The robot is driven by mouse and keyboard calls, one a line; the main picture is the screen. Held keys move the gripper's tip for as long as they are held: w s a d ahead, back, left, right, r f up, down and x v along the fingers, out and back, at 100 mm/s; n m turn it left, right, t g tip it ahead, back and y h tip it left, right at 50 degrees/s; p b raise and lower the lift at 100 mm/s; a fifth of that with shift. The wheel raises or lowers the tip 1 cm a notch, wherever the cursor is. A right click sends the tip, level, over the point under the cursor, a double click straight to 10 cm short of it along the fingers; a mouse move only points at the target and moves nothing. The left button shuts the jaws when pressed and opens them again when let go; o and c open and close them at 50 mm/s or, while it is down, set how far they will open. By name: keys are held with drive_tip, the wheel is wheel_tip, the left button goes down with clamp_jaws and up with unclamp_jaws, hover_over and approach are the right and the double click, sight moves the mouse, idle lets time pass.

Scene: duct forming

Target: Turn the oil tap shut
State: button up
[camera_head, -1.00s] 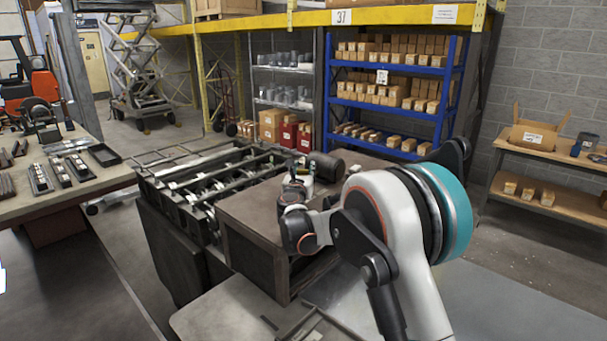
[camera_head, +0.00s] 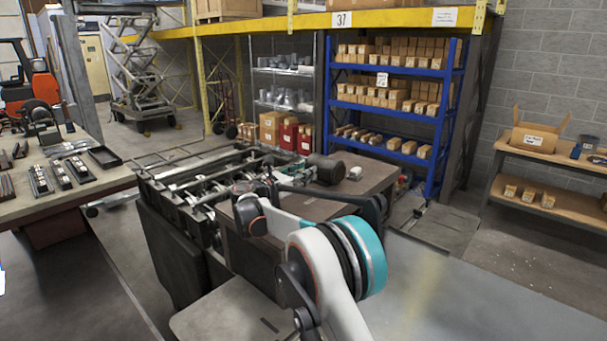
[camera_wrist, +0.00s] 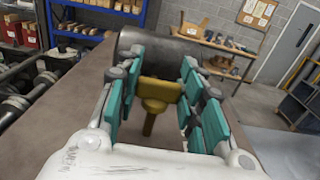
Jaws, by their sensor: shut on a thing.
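The oil tap (camera_wrist: 155,92) is a brass-yellow fitting in the wrist view, on the near side of a dark cylinder (camera_wrist: 160,46). A narrow brass stem runs from its wider part toward the bottom of that view. My gripper (camera_wrist: 160,76) has its teal-padded fingers on either side of the tap and is shut on it. In the head view, my gripper (camera_head: 274,184) reaches over the brown bench just left of the dark cylinder (camera_head: 326,168). My wrist and gripper hide the tap there.
The brown bench (camera_head: 373,172) stands beside a dark frame with metal rollers (camera_head: 190,190). A small white-topped item (camera_head: 354,172) sits right of the cylinder. Blue shelving (camera_head: 386,107) with boxes stands behind. Open floor (camera_head: 460,285) lies to the right.

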idle(0.4)
drive_tip(key=o, duration=1.1)
drive_tip(key=v, duration=1.2)
